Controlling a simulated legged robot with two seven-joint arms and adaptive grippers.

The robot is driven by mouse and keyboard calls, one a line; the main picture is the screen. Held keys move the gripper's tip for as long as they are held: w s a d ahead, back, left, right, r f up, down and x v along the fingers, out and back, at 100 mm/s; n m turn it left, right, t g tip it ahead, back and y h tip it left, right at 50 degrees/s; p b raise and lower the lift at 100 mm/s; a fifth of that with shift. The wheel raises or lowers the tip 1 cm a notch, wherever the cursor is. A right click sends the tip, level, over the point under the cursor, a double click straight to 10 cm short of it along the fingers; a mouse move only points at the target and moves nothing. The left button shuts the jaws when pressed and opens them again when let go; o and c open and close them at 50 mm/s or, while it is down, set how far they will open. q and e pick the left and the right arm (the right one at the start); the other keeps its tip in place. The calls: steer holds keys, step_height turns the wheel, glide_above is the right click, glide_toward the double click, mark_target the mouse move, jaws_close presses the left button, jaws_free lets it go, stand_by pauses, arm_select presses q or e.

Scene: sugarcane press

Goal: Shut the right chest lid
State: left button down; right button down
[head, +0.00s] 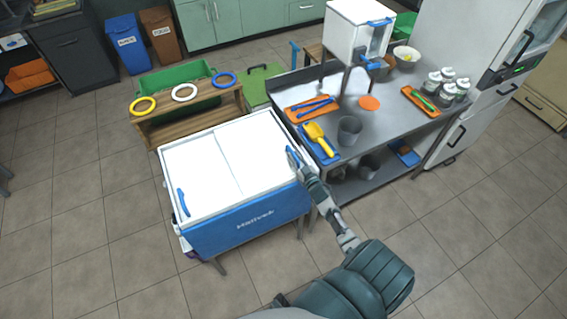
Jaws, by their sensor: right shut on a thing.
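The blue chest (250,226) stands left of the steel table with two white lids on top. The left lid (196,172) lies flat, with a blue handle (184,202) at its left edge. The right lid (256,148) also looks flat and level with it, and a thin seam runs between them. My right gripper (294,158) is at the right edge of the right lid, shut on its blue handle. The fingertips are small and partly hide the handle. My left gripper is not in view.
A wooden bench (190,118) with rings stands behind the chest. The floor in front is clear.

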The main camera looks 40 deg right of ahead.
steer(key=shift+s+d+r, duration=0.1)
steer(key=shift+d+r, duration=0.15)
steer(key=shift+d, duration=0.4)
steer(key=c, duration=1.1)
jaws_free()
steer(key=shift+s+d+r, duration=0.1)
steer(key=shift+c, duration=0.2)
steer(key=shift+s+f, duration=0.25)
steer(key=shift+f, duration=0.05)
steer(key=v, duration=1.1)
steer(key=shift+s, duration=0.35)
